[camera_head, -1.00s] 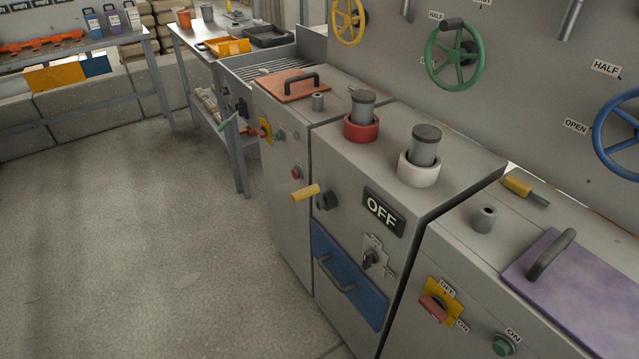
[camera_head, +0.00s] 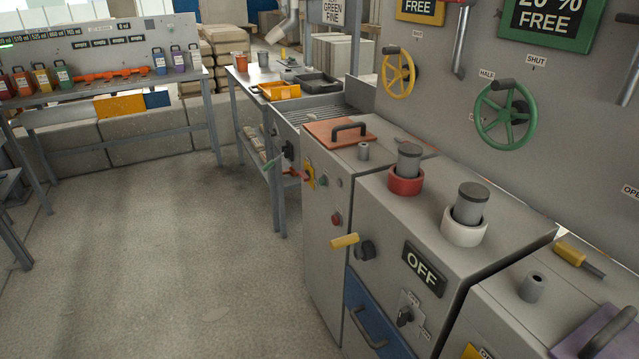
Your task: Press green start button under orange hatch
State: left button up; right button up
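The orange hatch (camera_head: 326,136) is a flat orange-brown lid with a dark handle, lying on top of the far left cabinet. On that cabinet's front, below the hatch, a small green button (camera_head: 323,181) shows beside a red-and-yellow rotary switch (camera_head: 309,175). A red button (camera_head: 336,219) sits lower on the same front. The green button is small and seen at a slant. Neither of my grippers is in view.
A metal table (camera_head: 246,79) stands beyond the hatch cabinet. The concrete floor (camera_head: 170,250) left of the cabinets is clear.

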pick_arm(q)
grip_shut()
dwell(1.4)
